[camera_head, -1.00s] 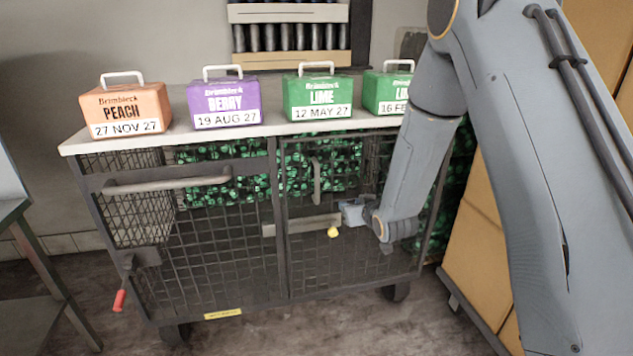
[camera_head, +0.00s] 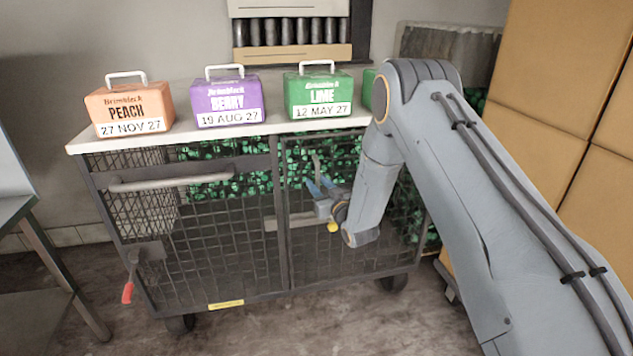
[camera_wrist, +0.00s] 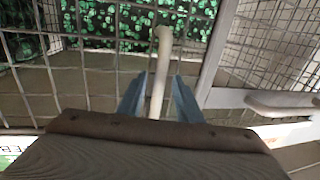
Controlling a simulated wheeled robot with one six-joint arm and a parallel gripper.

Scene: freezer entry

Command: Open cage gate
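The cage cart has a dark mesh front with a left gate panel (camera_head: 205,245) and a right gate panel (camera_head: 345,260), both standing closed. A pale upright handle (camera_head: 317,167) is on the right panel; it also shows in the wrist view (camera_wrist: 162,60). My gripper (camera_head: 320,186) is at the lower part of this handle, fingers pointing up and toward the mesh. In the wrist view my gripper (camera_wrist: 160,85) is open, with a finger on each side of the handle. Whether either finger touches it I cannot tell.
Peach (camera_head: 130,108), berry (camera_head: 227,100) and lime (camera_head: 318,96) boxes stand on the cart top; another green box is mostly hidden by my arm. A red-tipped lever (camera_head: 128,292) hangs at lower left. Cardboard boxes (camera_head: 540,150) stand right, a metal table (camera_head: 12,212) left. Floor in front is clear.

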